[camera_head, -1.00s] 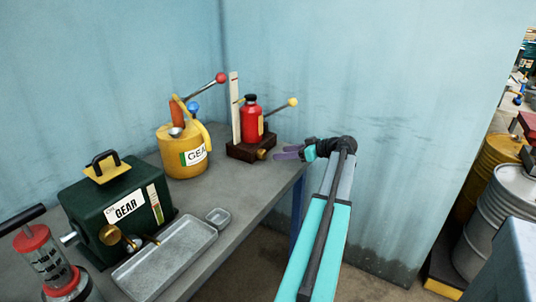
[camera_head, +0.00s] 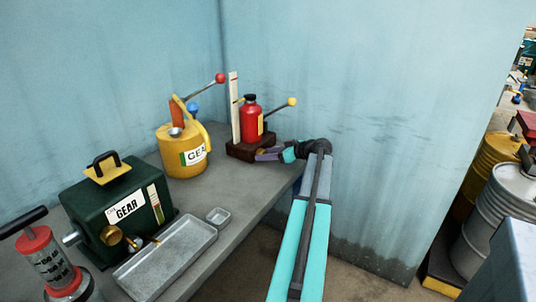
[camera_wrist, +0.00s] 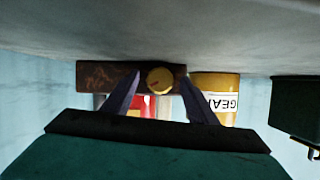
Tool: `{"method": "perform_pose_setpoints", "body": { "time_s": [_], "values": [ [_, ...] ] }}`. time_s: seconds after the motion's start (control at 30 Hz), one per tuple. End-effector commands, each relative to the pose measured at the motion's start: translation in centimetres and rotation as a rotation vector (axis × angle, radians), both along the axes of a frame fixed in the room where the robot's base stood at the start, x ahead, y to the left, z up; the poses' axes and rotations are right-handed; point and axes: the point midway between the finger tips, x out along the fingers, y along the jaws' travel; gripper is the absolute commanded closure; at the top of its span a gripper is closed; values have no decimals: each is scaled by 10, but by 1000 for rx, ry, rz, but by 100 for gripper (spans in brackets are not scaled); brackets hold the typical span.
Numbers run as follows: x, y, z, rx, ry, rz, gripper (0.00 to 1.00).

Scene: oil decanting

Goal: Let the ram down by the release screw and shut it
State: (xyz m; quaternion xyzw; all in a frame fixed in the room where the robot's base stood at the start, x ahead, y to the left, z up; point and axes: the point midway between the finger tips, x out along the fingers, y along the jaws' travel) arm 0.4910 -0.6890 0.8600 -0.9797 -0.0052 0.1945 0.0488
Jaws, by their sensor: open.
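The red jack with its ram (camera_head: 251,120) stands upright on a dark wooden base (camera_head: 237,150) at the back of the bench, beside a white upright scale (camera_head: 235,105). The release screw has a round brass-yellow knob (camera_wrist: 160,82) with a small red mark, low on the base in the upside-down wrist view. My gripper (camera_head: 262,153) is open at the base's front. In the wrist view its fingers (camera_wrist: 160,76) stand on either side of the knob, with gaps showing. I cannot tell how deep they reach. In the head view the gripper hides the knob.
A yellow GEAR can (camera_head: 183,158) stands left of the jack. A lever with a yellow ball (camera_head: 292,102) sticks out to the right. The wall is close behind.

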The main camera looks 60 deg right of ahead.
Motion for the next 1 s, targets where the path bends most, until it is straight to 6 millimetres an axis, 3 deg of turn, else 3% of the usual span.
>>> {"method": "perform_pose_setpoints", "body": {
  "time_s": [0.07,0.3,0.57,1.0],
  "values": [
    [0,0,0,0,0,0,51],
    [0,0,0,0,0,0,89],
    [1,-1,0,47,-1,0,89],
    [1,-2,0,268,-3,1,89]
  ]
}}
